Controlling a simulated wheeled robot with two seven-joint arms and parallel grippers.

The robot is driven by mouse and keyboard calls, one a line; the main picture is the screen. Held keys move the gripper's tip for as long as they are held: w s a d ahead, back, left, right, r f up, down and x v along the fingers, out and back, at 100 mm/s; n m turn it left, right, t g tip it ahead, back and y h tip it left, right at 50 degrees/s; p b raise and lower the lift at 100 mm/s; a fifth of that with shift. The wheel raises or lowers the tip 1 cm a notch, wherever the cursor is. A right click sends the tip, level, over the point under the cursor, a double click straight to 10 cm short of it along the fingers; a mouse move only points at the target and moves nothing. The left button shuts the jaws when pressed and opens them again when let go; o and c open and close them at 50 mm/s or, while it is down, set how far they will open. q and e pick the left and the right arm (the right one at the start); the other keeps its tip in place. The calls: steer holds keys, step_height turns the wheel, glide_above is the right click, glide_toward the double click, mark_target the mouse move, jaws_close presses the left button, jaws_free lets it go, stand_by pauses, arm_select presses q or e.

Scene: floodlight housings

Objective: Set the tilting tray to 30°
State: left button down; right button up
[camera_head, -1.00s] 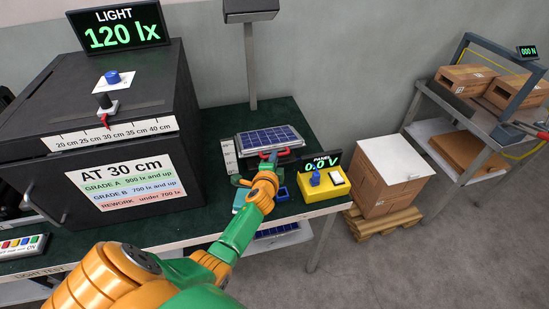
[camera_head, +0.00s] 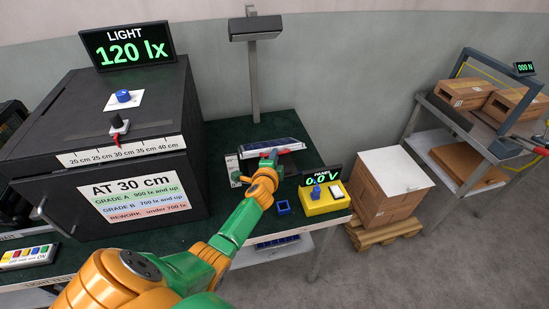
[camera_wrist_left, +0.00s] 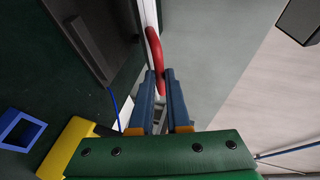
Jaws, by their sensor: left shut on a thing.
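The tilting tray (camera_head: 285,152) stands on the green bench top and carries a dark blue solar panel (camera_head: 270,135). Its near edge is raised, so the panel face shows only as a narrow strip. A red handle (camera_head: 284,151) is on the near edge. My left gripper (camera_head: 270,158) is shut on this handle; the left wrist view shows the fingers (camera_wrist_left: 158,78) around the red bar (camera_wrist_left: 155,48). A pale scale plate (camera_head: 233,168) stands at the tray's left side, partly hidden, its marks too small to read. My right gripper is not in view.
A lamp on a post (camera_head: 255,28) rises behind the tray. A yellow meter box (camera_head: 324,199) reading 0.0 V and a blue square frame (camera_head: 283,207) stand to the right and in front. A black light box (camera_head: 100,130) stands to the left.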

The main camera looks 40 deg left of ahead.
arm_select(q)
steer(key=shift+r, duration=0.1)
steer(key=c, duration=1.2)
jaws_free()
steer(key=shift+o, duration=0.2)
steer(key=p+v, duration=0.2)
steer(key=v, duration=0.5)
